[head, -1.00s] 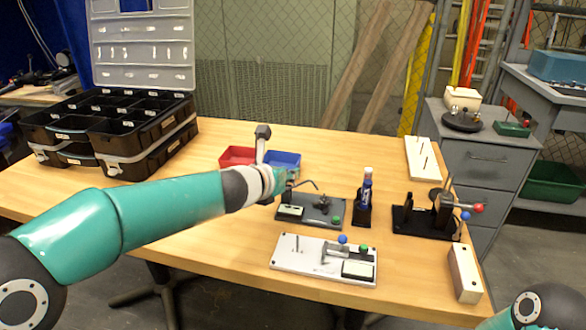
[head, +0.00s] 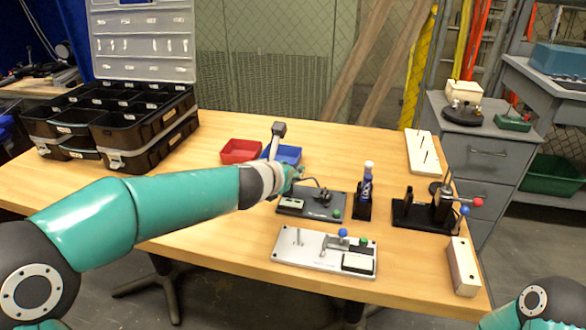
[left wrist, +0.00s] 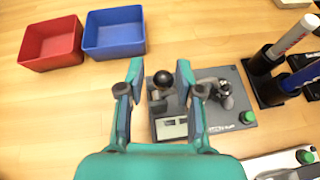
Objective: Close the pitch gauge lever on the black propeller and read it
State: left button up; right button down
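A dark grey plate (head: 335,212) lies mid-table, with a small display (head: 292,203), a green button and a dark fitting (head: 322,196); it looks like the pitch gauge. In the left wrist view its display (left wrist: 172,127) and a black ball knob (left wrist: 162,79) show. My left gripper (head: 296,175) is over the plate's left part. In the left wrist view the left gripper (left wrist: 160,72) is open, its fingers either side of the knob, apparently not touching it. The fitting (left wrist: 222,90), perhaps holding the black propeller, is right of the fingers. The reading is too small to tell. My right gripper is out of view.
Red (head: 240,152) and blue (head: 283,154) bins sit behind the gripper. A white plate device (head: 310,255) lies in front. A black stand (head: 410,214) is farther right. Bare wood lies left.

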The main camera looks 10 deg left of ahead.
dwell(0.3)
pick_arm(q)
jog(key=shift+s, duration=0.1)
jog(key=shift+s+a+r, duration=0.1)
jog(key=shift+s+r, duration=0.1)
jog(key=shift+s, duration=0.1)
jog(key=v, duration=1.1)
jog(key=shift+f, duration=0.1)
